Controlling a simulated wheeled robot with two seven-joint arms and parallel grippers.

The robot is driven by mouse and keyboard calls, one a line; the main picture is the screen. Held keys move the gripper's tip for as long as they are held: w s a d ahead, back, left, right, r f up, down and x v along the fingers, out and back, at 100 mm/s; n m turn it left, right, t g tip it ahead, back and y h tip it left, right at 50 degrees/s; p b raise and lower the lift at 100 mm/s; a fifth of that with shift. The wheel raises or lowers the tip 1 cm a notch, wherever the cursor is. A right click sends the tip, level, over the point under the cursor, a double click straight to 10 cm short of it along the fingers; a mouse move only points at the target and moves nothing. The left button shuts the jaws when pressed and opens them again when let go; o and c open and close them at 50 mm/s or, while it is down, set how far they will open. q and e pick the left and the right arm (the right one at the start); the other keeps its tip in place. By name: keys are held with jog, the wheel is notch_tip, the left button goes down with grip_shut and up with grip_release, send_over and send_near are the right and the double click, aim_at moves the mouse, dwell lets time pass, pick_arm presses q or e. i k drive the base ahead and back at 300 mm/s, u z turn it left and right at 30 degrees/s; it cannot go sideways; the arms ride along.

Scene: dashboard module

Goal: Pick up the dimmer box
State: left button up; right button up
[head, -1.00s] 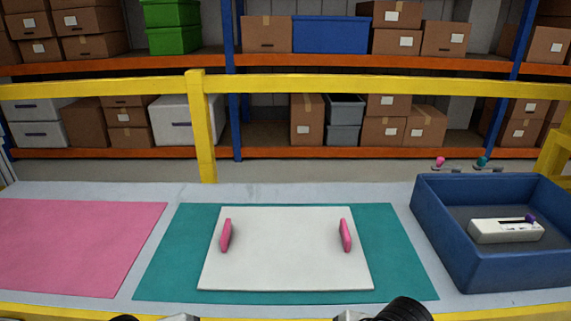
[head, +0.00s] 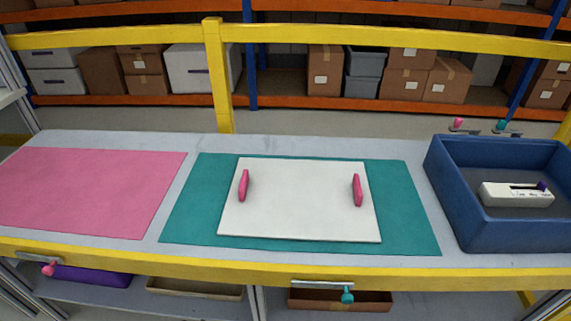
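The dimmer box, as I take it, is a small white box (head: 517,195) with a dark slot and a purple knob (head: 542,186) on top. It lies inside the blue bin (head: 508,237) at the right end of the table, apart from the bin's front wall. Neither of my grippers is in view, so their state and distance from the box do not show.
A white panel (head: 297,215) with two upright pink handles lies on a teal mat (head: 410,225). A pink mat (head: 90,190) lies left, empty. A yellow rail (head: 400,33) runs behind the table. Shelves below hold a purple bin (head: 93,277) and brown trays.

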aim_at(496, 194)
jog(key=z, duration=3.15)
jog(key=i, duration=1.5)
jog(key=u, duration=3.55)
